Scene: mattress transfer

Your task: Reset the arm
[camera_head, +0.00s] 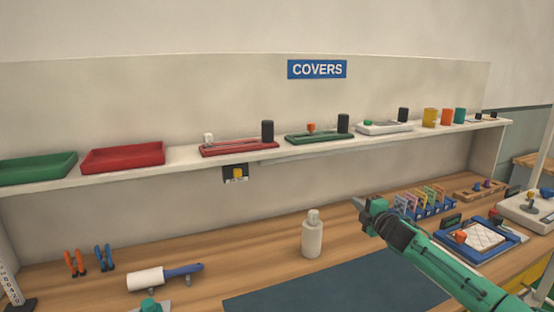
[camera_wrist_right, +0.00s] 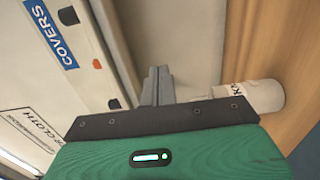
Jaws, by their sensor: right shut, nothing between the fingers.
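My right arm comes in from the lower right in the head view, green with a dark wrist. Its gripper (camera_head: 360,202) is above the wooden workbench (camera_head: 195,262), to the right of the white bottle (camera_head: 312,235) and apart from it. In the right wrist view the gripper fingers (camera_wrist_right: 157,85) are together and empty, pointing toward the back wall under the shelf. The bottle also shows in the right wrist view (camera_wrist_right: 262,95), lying sideways in that rotated picture. My left gripper is not clearly in view; a small green part shows at the bottom edge of the head view.
A shelf (camera_head: 190,156) under a "COVERS" sign (camera_head: 317,69) runs along the back, with green (camera_head: 38,168) and red (camera_head: 122,157) trays and several cups. A dark mat (camera_head: 340,288) lies in front.

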